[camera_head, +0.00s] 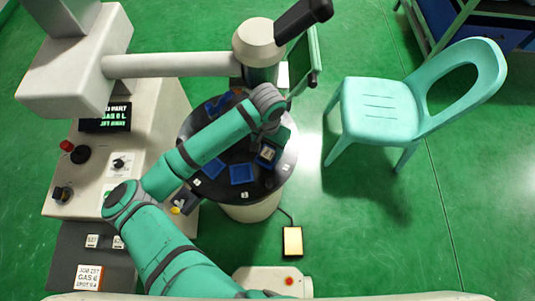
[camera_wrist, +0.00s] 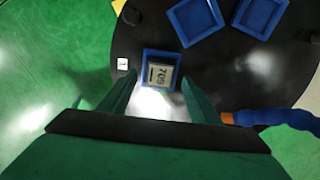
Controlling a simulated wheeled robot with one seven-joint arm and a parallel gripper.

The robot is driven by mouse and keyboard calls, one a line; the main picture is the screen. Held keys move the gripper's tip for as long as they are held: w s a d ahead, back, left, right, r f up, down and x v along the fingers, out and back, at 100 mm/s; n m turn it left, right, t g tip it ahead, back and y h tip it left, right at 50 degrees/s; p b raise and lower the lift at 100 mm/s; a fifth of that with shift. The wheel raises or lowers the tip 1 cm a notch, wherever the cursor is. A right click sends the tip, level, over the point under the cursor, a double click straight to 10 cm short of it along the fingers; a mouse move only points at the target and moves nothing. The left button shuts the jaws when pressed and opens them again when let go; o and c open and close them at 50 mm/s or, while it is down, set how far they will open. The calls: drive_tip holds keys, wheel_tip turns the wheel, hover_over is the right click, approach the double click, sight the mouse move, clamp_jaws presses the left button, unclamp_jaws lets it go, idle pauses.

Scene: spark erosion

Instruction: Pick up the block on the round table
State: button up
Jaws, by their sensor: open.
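The block (camera_wrist: 160,75) is a small pale grey piece with dark marks like "709" on its top. It sits inside a square blue tray (camera_wrist: 146,55) on the black round table (camera_wrist: 100,19). In the head view the block (camera_head: 267,154) shows near the right side of the round table (camera_head: 262,192), just below the end of my arm. My gripper (camera_wrist: 158,80) is open, with one green finger on each side of the block in the wrist view. I cannot tell how far above it the fingertips are. My arm hides part of the table in the head view.
Empty blue trays (camera_head: 242,173) (camera_wrist: 195,20) stand on the table. A blue jointed hose (camera_wrist: 272,117) lies close to the right finger. A machine head (camera_head: 260,50) overhangs the table's back. A control console (camera_head: 90,170) stands left, a turquoise chair (camera_head: 380,108) right.

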sight(268, 154)
drive_tip(key=shift+f, duration=1.3)
clamp_jaws()
drive_tip(key=shift+r, duration=0.1)
